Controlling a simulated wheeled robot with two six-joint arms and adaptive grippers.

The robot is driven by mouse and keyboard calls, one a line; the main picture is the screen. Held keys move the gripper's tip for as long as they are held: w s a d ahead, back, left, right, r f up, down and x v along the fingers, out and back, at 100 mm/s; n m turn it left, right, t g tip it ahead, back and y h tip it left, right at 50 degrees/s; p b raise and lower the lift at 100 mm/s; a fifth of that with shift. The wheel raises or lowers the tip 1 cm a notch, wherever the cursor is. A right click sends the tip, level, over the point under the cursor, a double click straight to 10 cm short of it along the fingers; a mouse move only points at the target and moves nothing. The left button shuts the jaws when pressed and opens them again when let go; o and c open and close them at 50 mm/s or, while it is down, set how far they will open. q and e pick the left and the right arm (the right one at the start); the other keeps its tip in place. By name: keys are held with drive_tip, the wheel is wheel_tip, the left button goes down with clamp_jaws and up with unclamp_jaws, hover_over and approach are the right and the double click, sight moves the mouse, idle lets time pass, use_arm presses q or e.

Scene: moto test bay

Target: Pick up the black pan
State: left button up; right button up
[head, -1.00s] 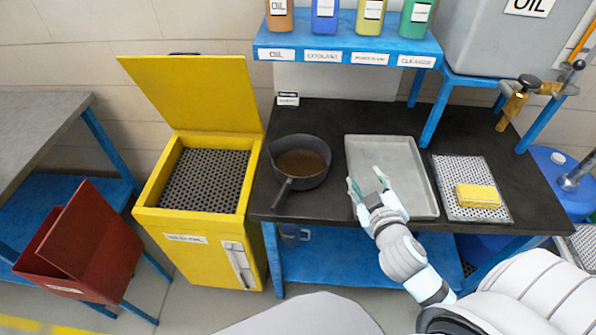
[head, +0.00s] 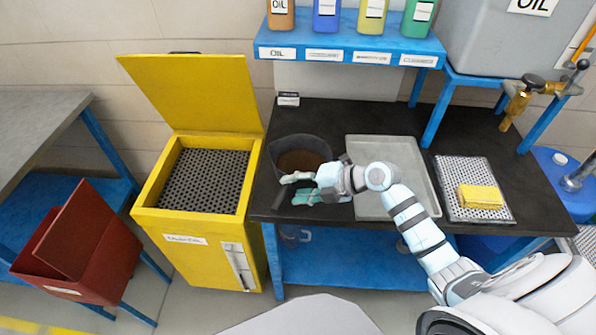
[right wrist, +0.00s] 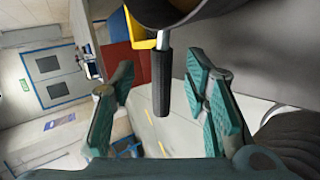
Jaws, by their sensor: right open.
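The black pan (head: 316,145) stands on the dark bench top, with brown liquid in it. Its handle points toward the bench's front edge and is partly hidden by my right gripper (head: 291,189) in the head view. The right gripper is open at the handle. In the right wrist view, the pan's black handle (right wrist: 161,82) lies between the two spread green fingers, with a gap on both sides. The pan's body is cut off at the top of that view. My left gripper is not in view.
A grey tray (head: 425,205) lies right of the pan, under my right arm. A perforated mat (head: 451,178) with a yellow sponge (head: 480,197) is farther right. The open yellow bin (head: 150,200) stands left of the bench. A blue shelf (head: 350,43) holds several bottles behind.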

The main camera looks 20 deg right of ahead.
sight(288, 191)
drive_tip(key=x, duration=0.4)
drive_tip(key=shift+s+a+f, duration=0.15)
drive_tip(key=shift+a+f, duration=0.05)
drive_tip(key=shift+a, duration=0.1)
drive_tip(key=shift+s, duration=0.1)
clamp_jaws()
